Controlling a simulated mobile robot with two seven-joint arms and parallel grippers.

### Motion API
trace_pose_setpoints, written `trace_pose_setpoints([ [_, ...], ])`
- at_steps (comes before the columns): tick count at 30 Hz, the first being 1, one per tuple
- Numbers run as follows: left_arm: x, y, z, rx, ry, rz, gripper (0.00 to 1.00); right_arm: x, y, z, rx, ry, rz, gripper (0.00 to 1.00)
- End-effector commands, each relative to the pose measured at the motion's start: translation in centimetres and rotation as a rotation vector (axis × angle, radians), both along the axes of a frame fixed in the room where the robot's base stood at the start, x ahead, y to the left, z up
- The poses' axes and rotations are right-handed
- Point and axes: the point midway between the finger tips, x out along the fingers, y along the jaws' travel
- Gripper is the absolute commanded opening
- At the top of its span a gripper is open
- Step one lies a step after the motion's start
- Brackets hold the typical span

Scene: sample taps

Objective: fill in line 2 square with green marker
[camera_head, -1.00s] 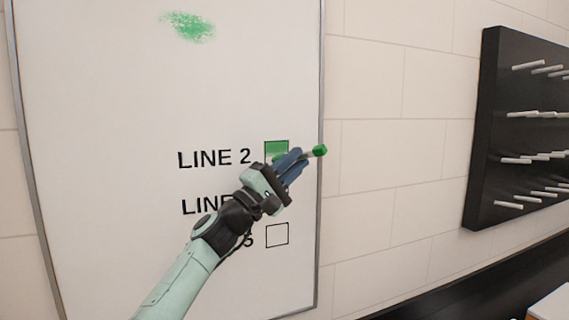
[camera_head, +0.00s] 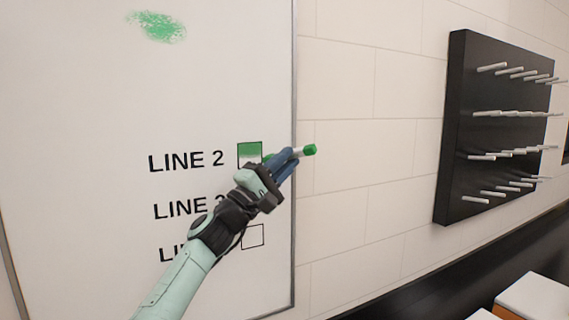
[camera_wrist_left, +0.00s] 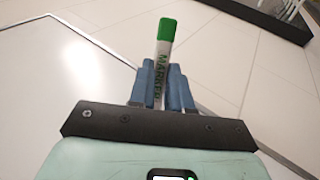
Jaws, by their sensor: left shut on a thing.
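The whiteboard (camera_head: 80,110) carries the printed text "LINE 2" (camera_head: 186,161) with a square (camera_head: 249,151) to its right. The square's upper part is green and its lower part is white, partly behind my gripper. My left gripper (camera_head: 287,160) is shut on the green marker (camera_head: 309,150), just right of and below the square. The marker's green end points right, away from the board. In the left wrist view the marker (camera_wrist_left: 163,60) stands between the blue fingers (camera_wrist_left: 162,85). Whether its tip touches the board is unclear. My right gripper is not in view.
A green scribble (camera_head: 158,26) is at the board's top. Below are another line label (camera_head: 180,207), partly hidden, and an empty square (camera_head: 253,236). A black peg panel (camera_head: 470,130) with several white pegs hangs on the tiled wall at right. White-topped boxes (camera_head: 535,298) stand at lower right.

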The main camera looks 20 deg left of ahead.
Motion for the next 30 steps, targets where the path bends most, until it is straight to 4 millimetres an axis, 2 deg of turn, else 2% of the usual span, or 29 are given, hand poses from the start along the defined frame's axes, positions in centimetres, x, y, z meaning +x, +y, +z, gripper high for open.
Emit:
trace_pose_setpoints([
  [9, -2.1, 1.7, -0.2, 0.000, 0.001, 0.002, 0.00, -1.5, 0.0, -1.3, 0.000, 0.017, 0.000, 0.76],
  [17, -2.8, 2.3, -0.1, 0.002, 0.000, 0.002, 0.00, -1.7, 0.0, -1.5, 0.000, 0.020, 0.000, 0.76],
  [30, -5.0, 4.2, -0.1, 0.000, 0.001, -0.001, 0.00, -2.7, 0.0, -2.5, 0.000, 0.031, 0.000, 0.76],
])
